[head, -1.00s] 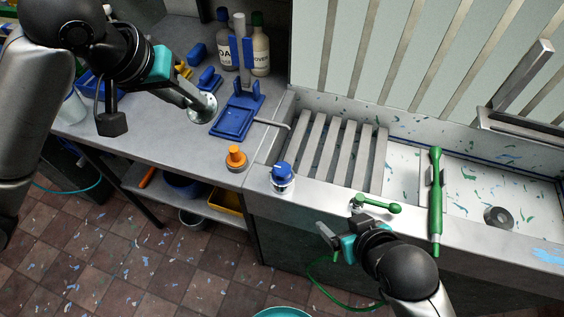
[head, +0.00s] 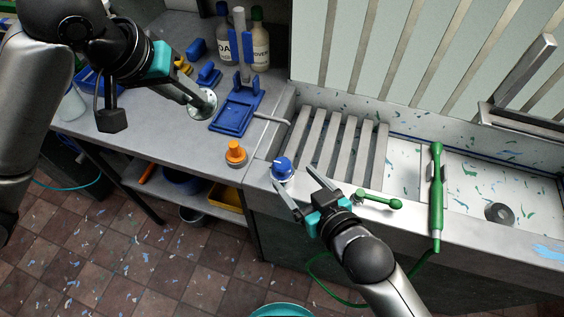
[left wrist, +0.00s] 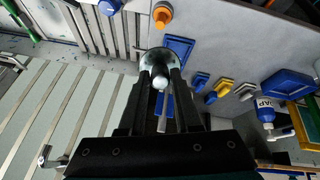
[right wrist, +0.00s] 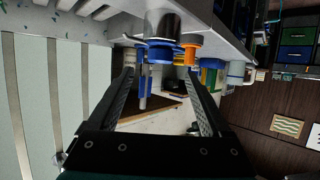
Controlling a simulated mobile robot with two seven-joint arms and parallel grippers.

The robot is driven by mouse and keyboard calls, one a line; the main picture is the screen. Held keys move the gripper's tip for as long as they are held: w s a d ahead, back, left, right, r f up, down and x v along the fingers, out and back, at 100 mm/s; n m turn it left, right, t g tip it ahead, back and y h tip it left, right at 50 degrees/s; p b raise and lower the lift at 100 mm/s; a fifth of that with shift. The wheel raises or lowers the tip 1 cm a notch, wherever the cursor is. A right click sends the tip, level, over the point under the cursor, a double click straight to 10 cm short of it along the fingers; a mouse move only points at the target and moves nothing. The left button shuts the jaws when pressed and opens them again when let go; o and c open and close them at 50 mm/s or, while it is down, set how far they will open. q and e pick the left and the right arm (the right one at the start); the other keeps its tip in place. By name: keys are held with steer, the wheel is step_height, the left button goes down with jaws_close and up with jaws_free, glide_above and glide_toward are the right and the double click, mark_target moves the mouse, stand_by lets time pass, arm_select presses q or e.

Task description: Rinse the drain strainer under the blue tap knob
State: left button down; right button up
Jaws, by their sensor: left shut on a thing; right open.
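The round metal drain strainer (head: 203,103) is held by my left gripper (head: 193,100) over the grey counter, left of the blue tray. In the left wrist view the strainer (left wrist: 158,62) sits between the fingertips. The blue tap knob (head: 282,168) stands on the sink's front left corner. My right gripper (head: 304,184) is open, with its fingers pointing at the blue knob from the front right. In the right wrist view the blue knob (right wrist: 160,42) appears ahead, between and beyond the open fingers. The fingers look apart from it.
An orange knob (head: 236,153) stands left of the blue one. A green lever (head: 380,201) and green sprayer (head: 436,200) lie right of my right gripper. Bottles (head: 258,42) stand at the back.

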mark_target(283, 165)
arm_select(q)
steer(key=shift+f+b, duration=0.5)
steer(key=shift+f, duration=0.05)
arm_select(e)
steer(key=x, duration=0.7)
steer(key=shift+w+a+f, duration=0.15)
steer(key=shift+w, duration=0.05)
steer(key=shift+c, duration=0.3)
jaws_close()
arm_select(q)
steer(key=shift+r, duration=0.15)
steer(key=shift+r+p, duration=0.5)
steer(key=shift+p, duration=0.15)
arm_select(e)
steer(key=shift+n+g+y, duration=0.5)
steer(key=shift+n+y, duration=0.2)
steer(key=shift+n, duration=0.1)
steer(key=shift+n+g+y, duration=0.3)
steer(key=shift+n+y, duration=0.1)
steer(key=shift+y, duration=0.1)
arm_select(q)
steer(key=shift+f, duration=0.2)
arm_select(e)
steer(key=shift+n+g+y, duration=0.4)
steer(key=shift+n, duration=0.1)
